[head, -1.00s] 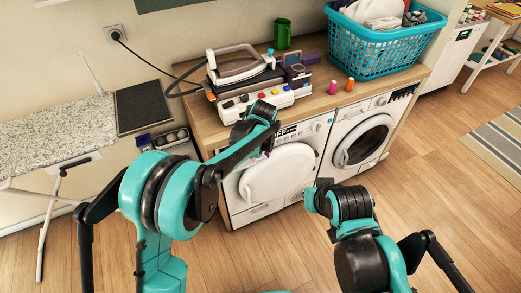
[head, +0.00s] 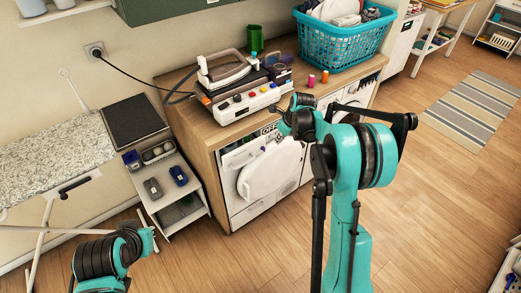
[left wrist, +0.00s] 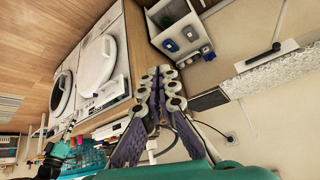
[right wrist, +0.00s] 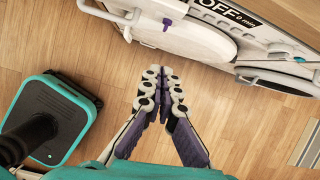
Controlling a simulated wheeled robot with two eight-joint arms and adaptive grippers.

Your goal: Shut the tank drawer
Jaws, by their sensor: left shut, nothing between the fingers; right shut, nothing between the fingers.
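The left white machine (head: 250,205) under the counter has a black OFF display (head: 268,130) and a round white door (head: 266,174). A pale part at its upper left (head: 238,154), left of the display, looks like the tank drawer, pulled out. In the right wrist view a white frame (right wrist: 108,14) sticks out left of the display, beside a purple knob (right wrist: 167,22). My right gripper (right wrist: 162,78) is shut and empty, in front of the machine, apart from it. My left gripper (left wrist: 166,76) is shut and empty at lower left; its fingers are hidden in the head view.
The wooden counter (head: 215,137) carries an iron station (head: 245,98), a green mug (head: 255,38), thread spools and a teal basket (head: 340,45). A second machine stands to the right. A shelf unit (head: 180,190) and ironing board (head: 60,150) are at left.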

